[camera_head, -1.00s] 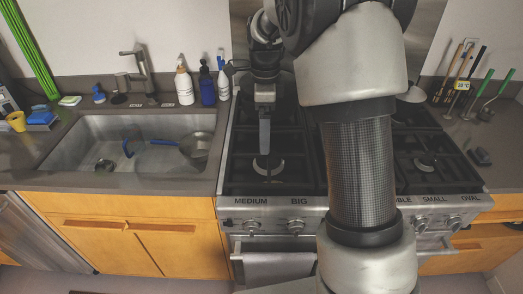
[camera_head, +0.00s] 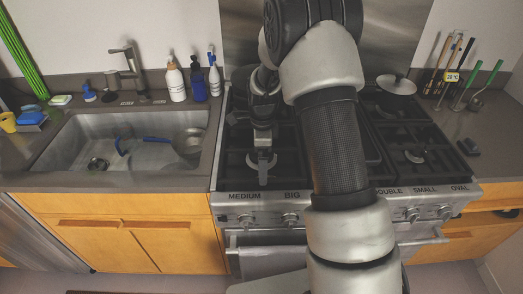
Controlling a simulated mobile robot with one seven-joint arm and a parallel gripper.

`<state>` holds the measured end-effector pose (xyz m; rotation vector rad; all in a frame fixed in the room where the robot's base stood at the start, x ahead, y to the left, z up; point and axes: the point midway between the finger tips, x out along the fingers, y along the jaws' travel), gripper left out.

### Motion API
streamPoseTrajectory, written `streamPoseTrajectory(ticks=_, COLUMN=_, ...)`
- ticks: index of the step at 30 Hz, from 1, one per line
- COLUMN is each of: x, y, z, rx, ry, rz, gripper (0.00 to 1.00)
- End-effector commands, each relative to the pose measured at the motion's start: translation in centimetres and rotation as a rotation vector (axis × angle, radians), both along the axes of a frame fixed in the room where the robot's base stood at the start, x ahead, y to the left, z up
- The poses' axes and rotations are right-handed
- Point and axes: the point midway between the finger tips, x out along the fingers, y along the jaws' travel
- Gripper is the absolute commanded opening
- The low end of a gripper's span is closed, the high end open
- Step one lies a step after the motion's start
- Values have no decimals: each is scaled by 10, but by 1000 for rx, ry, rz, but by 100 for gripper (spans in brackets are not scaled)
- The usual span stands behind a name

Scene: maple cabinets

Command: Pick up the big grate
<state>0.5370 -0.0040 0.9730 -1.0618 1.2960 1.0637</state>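Black grates cover the steel stove top. The front-left grate (camera_head: 236,168) lies above the front labels MEDIUM and BIG. The frame does not settle which grate is the big one. My gripper (camera_head: 262,172) is over this front-left grate, pointing down near its burner. Its fingers overlap the burner and bars in the picture, so I cannot tell whether they are open or touch the grate. My arm hides much of the stove's middle.
A pale lid (camera_head: 397,85) sits on the back-right grate. The sink (camera_head: 70,140) at left holds a blue-handled pan (camera_head: 187,142). Utensils (camera_head: 465,85) lean at the back right.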

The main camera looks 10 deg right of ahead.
Motion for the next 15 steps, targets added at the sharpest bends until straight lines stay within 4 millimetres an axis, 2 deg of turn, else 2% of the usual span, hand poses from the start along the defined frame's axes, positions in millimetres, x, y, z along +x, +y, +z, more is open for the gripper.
streamPoseTrajectory(ticks=3, x=0, y=0, z=-9, rx=0, ry=1, rz=1, gripper=100)
streamPoseTrajectory(ticks=10, x=0, y=0, z=-10, rx=0, ry=-1, rz=1, gripper=100)
streamPoseTrajectory(ticks=15, x=0, y=1, z=-10, rx=0, ry=0, rz=1, gripper=71)
